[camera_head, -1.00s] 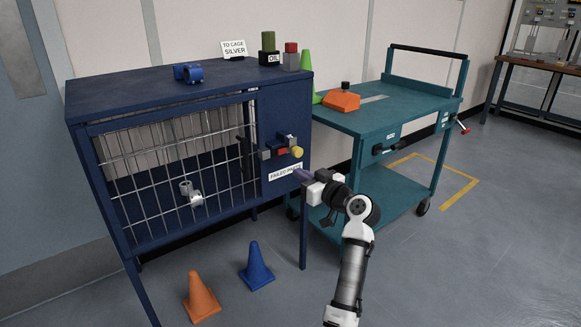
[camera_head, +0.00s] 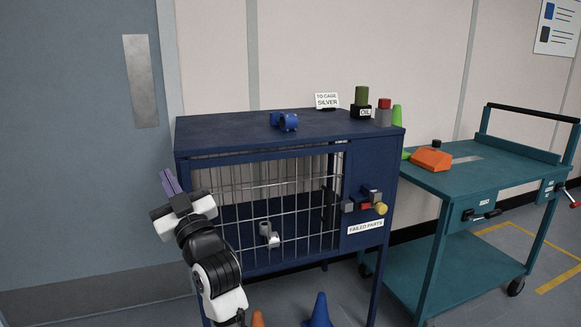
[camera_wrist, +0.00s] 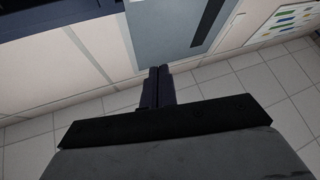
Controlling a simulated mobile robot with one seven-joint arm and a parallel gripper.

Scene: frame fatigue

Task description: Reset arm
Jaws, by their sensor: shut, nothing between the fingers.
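My gripper (camera_head: 171,183) is raised at the left of the head view, in front of the grey door and left of the cage cabinet. Its two fingers are together with nothing between them. In the wrist view the shut fingers (camera_wrist: 158,84) point out over the wall and the tiled floor. My arm is folded upward and free of the cabinet. The blue cage cabinet (camera_head: 240,128) stands right of my gripper, with its wire front in place. A silver part (camera_head: 268,235) shows at the wire front, and a blue part (camera_head: 285,121) lies on the cabinet top.
A teal cart (camera_head: 450,185) carrying an orange object (camera_head: 431,159) stands to the right. Green and red-topped containers and a sign (camera_head: 327,101) are on the cabinet top. A blue cone (camera_head: 318,312) and an orange cone (camera_head: 258,319) stand low in front. The grey door (camera_head: 75,150) is at left.

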